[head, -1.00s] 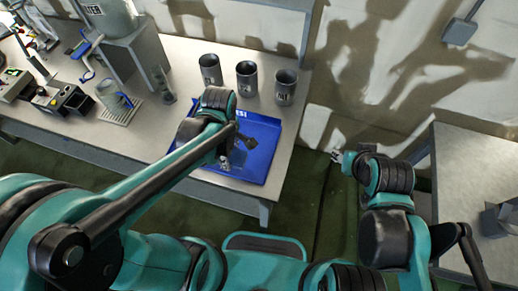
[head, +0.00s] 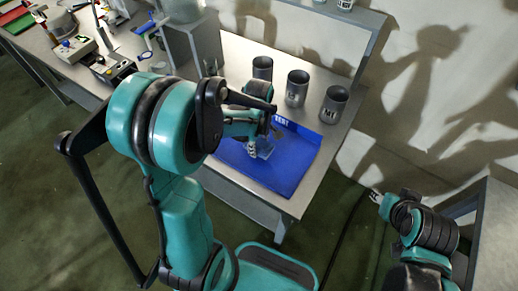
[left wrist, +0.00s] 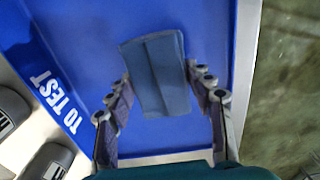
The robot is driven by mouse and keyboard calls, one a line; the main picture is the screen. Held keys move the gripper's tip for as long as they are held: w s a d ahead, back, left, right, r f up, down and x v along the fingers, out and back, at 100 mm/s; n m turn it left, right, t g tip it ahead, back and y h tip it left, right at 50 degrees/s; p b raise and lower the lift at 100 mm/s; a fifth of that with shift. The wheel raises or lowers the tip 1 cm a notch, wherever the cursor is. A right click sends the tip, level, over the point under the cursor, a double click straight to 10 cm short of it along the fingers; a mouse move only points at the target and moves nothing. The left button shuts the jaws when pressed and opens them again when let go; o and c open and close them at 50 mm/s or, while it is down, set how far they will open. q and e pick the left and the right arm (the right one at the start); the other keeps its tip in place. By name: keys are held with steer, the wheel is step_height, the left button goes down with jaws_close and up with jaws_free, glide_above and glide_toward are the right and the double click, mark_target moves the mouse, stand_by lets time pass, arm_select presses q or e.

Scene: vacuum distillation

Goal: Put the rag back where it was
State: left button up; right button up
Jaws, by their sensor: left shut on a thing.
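The rag (left wrist: 156,75) is a folded grey-blue cloth between the fingers of my left gripper (left wrist: 162,100) in the left wrist view. The gripper is shut on it. Behind the rag is the blue tray (left wrist: 215,20) marked "TO TEST". In the head view my left gripper (head: 262,149) is over the blue tray (head: 290,172), and part of the rag shows at its tips. I cannot tell whether the rag touches the tray. My right gripper (head: 376,197) is away from the bench at the right, small in the picture; its opening is unclear.
Several dark grey cups, including one at the right (head: 334,104), stand behind the tray along the bench (head: 240,50). Instruments (head: 112,69) and a grey stand (head: 190,45) are at the left. A second table (head: 495,235) is at the right, with open floor between.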

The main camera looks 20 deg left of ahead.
arm_select(q)
step_height(320, 180, down, 2)
steer(key=shift+f+b, duration=0.25)
steer(key=shift+b, duration=0.05)
steer(key=shift+f, duration=0.15)
steer(key=o, duration=1.2)
